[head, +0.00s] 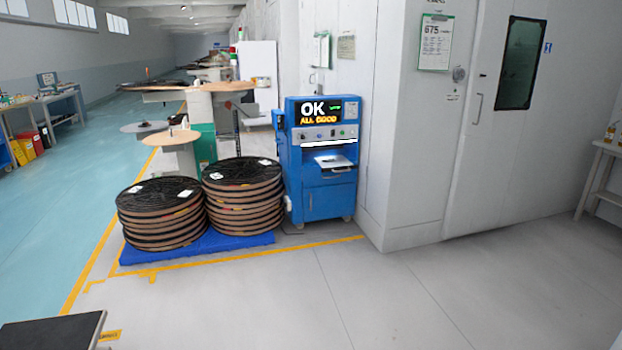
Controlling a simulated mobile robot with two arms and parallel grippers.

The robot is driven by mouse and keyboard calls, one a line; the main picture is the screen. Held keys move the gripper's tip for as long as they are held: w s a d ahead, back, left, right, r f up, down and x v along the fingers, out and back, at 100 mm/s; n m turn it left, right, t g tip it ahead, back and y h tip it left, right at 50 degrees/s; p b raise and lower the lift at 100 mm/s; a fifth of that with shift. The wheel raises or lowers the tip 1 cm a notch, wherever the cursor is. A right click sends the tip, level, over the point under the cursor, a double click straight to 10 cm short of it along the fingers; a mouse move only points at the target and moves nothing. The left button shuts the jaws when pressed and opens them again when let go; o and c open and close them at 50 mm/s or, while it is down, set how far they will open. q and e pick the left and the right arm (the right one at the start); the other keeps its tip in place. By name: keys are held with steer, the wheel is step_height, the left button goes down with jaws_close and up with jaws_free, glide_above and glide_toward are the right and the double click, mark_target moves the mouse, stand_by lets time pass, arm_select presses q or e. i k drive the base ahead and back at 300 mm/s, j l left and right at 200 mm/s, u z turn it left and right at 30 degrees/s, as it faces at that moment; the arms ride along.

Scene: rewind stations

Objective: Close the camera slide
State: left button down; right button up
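I cannot make out a part that is clearly the camera slide. A blue machine cabinet (316,180) stands against the white wall, some way ahead. Its dark screen (328,111) reads "OK" and "ALL GOOD". Below the screen are small knobs and buttons, a bright white strip (329,141) and a light, shelf-like plate (332,161) at the front. Whether that plate is a slide, I cannot tell at this distance. Neither of my grippers is in the head view.
Two stacks of large black-topped reels (161,222) stand on a blue pallet (150,255) left of the cabinet. Round-topped stations recede behind them. A white enclosure with a door (520,150) is at right. A dark flat-topped object (50,333) lies lower left. The grey floor ahead is clear.

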mark_target(337, 163)
steer(key=i+z, duration=0.15)
steer(key=i, duration=0.4)
steer(key=i+j+z, duration=0.15)
steer(key=i, duration=0.4)
steer(key=i+j+z, duration=0.15)
steer(key=i, duration=0.4)
steer(key=i+j+z, duration=0.15)
steer(key=i, duration=0.35)
steer(key=i+j, duration=0.05)
steer(key=j, duration=0.05)
